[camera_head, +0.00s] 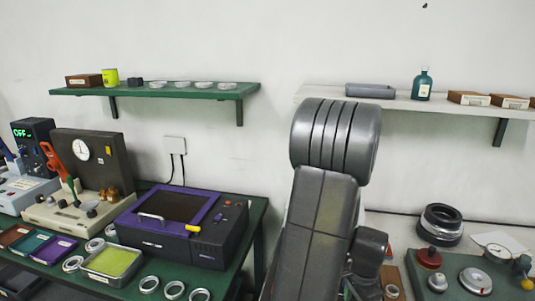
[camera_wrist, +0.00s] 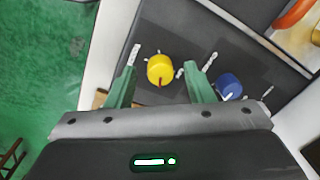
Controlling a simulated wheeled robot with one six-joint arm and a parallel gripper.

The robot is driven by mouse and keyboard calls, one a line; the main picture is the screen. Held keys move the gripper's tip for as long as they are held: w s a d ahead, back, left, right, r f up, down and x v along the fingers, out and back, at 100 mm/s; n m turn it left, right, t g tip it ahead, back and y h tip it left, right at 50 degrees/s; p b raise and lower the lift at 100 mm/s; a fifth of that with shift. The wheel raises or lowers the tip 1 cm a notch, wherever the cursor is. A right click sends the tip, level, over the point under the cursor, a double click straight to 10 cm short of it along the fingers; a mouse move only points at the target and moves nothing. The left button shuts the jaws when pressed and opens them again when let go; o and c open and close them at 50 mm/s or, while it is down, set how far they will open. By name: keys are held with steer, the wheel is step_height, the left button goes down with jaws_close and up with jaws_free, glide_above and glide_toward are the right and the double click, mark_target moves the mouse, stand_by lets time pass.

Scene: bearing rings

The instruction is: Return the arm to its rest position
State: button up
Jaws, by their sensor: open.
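My gripper (camera_wrist: 163,82) shows in the wrist view with its two green fingers spread apart and nothing between them. Beyond the fingers is a dark panel with a yellow knob (camera_wrist: 160,70) and a blue knob (camera_wrist: 229,86). The yellow knob appears between the fingertips in the picture; I cannot tell how far below them it is. The blue knob is just right of the right finger. In the head view my grey arm rises in the middle right of the picture, and my gripper is not visible there.
A purple-and-black machine (camera_head: 183,224) stands on the green bench left of my arm, with a green-filled tray (camera_head: 112,262) and several metal rings in front. A green shelf (camera_head: 180,92) and a white shelf (camera_head: 450,107) hang on the wall. A black ring stack (camera_head: 440,225) is at right.

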steer(key=n+p, duration=0.1)
steer(key=n, duration=0.2)
steer(key=shift+f+n, duration=0.15)
steer(key=shift+n, duration=0.15)
steer(key=n+p, duration=0.1)
steer(key=n, duration=0.2)
steer(key=shift+n+p, duration=0.3)
steer(key=shift+n, duration=0.1)
steer(key=n+p, duration=0.3)
steer(key=n, duration=0.3)
steer(key=shift+d+n, duration=0.15)
steer(key=shift+n, duration=0.15)
steer(key=shift+r, duration=0.65)
steer(key=shift+r, duration=0.1)
